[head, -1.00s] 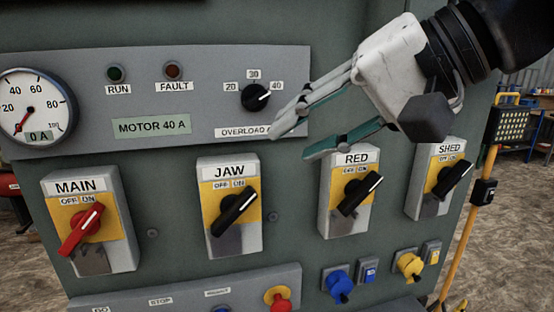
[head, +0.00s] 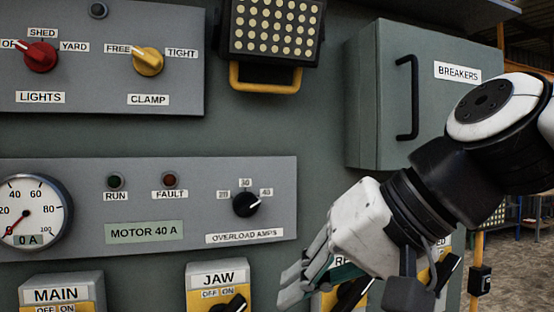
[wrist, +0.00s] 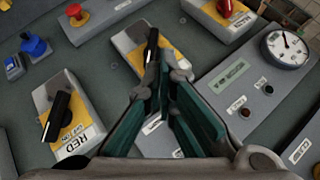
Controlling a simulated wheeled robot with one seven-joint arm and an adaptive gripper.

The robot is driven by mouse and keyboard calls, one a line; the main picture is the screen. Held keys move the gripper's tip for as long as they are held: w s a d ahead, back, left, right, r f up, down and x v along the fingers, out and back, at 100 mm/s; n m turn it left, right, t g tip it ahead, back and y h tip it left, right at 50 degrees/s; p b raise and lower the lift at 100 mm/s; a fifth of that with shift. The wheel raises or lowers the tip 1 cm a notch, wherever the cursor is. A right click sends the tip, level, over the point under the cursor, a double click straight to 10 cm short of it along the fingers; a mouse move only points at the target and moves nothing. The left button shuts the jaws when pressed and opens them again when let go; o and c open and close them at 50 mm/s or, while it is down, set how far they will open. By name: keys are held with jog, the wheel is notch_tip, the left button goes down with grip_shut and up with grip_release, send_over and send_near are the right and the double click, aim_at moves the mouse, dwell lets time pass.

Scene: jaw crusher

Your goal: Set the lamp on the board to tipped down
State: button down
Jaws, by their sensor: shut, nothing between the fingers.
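The lamp (head: 272,30) is a dark square floodlight with rows of pale yellow lights. It is on the green board at the top of the head view, and its upper edge is cut off. A yellow handle (head: 264,78) hangs below it. The clamp knob (head: 148,62) is yellow, at the upper left, with its white mark toward FREE. My gripper (head: 287,293) is low in the head view, well below the lamp, between the JAW and RED switches. In the wrist view its fingers (wrist: 163,72) come together empty, over the JAW switch (wrist: 150,50). The lamp is out of the wrist view.
A breaker cabinet (head: 376,100) with a black handle juts out right of the lamp. The red lights knob (head: 40,56) is left of the clamp knob. The motor panel (head: 200,175), with a gauge and overload knob, lies below. Bare board shows between lamp and motor panel.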

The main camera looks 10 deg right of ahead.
jog(key=w+d+r+n+t+h, duration=0.2)
jog(key=w+d+n+t+h, duration=0.15)
jog(key=w+t, duration=0.2)
jog(key=w+d+r+n+t+h, duration=0.2)
jog(key=w+d+r+n+t, duration=0.15)
jog(key=w+n, duration=0.2)
jog(key=s+a+r+n+t+y, duration=0.3)
jog(key=s+r+n+t, duration=0.1)
jog(key=r+n+t, duration=0.65)
jog(key=shift+n+g, duration=0.75)
jog(key=shift+n, duration=0.2)
jog(key=p+x, duration=0.4)
jog(key=x, duration=1)
jog(key=shift+r, duration=0.1)
jog(key=shift+w, duration=0.15)
